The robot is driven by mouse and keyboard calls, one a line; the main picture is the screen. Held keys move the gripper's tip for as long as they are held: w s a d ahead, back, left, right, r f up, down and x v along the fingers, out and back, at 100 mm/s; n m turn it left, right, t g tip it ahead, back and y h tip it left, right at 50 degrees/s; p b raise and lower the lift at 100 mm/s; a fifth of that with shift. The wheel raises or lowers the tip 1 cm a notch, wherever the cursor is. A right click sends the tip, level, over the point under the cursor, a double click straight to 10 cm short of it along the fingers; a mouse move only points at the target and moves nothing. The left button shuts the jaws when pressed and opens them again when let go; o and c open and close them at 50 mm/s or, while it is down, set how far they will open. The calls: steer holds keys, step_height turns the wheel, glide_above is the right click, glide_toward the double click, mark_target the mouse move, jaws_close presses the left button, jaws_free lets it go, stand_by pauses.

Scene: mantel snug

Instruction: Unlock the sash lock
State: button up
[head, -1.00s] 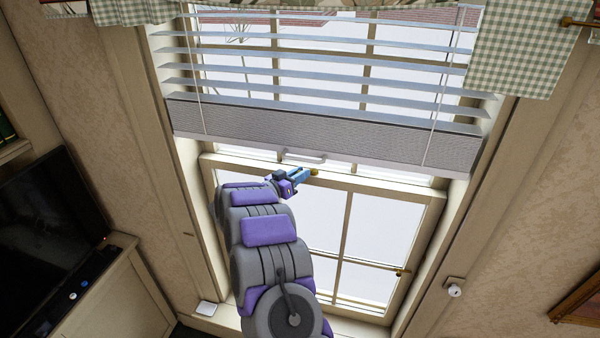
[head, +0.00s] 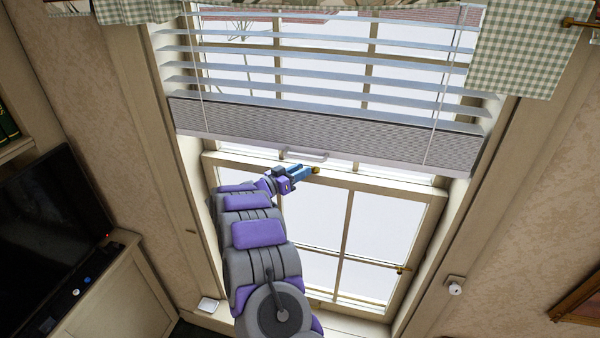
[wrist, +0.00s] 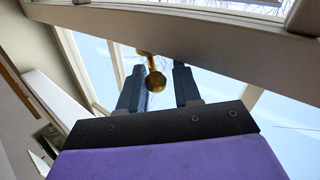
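The sash lock (head: 316,170) is a small brass piece on the meeting rail of the window, just below the blind. In the wrist view its brass lever with a round knob (wrist: 156,82) hangs in front of the pane. My gripper (head: 306,171) reaches up to it from the lower left. In the wrist view my gripper (wrist: 159,74) is open, with one dark finger on each side of the knob. The knob looks closer to the left finger; I cannot tell whether they touch. In the head view the fingers partly hide the lock.
A slatted blind with a grey bottom rail (head: 320,135) hangs just above the lock, with a white handle (head: 305,155) below it. A brass catch (head: 402,269) is on the lower right of the sash. A television (head: 50,245) stands at left.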

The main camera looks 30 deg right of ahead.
steer(key=shift+o, duration=1)
steer(key=shift+s, duration=0.1)
steer(key=shift+s+f+n+t, duration=0.1)
steer(key=shift+f+n+t, duration=0.05)
steer(key=shift+n+t, duration=0.2)
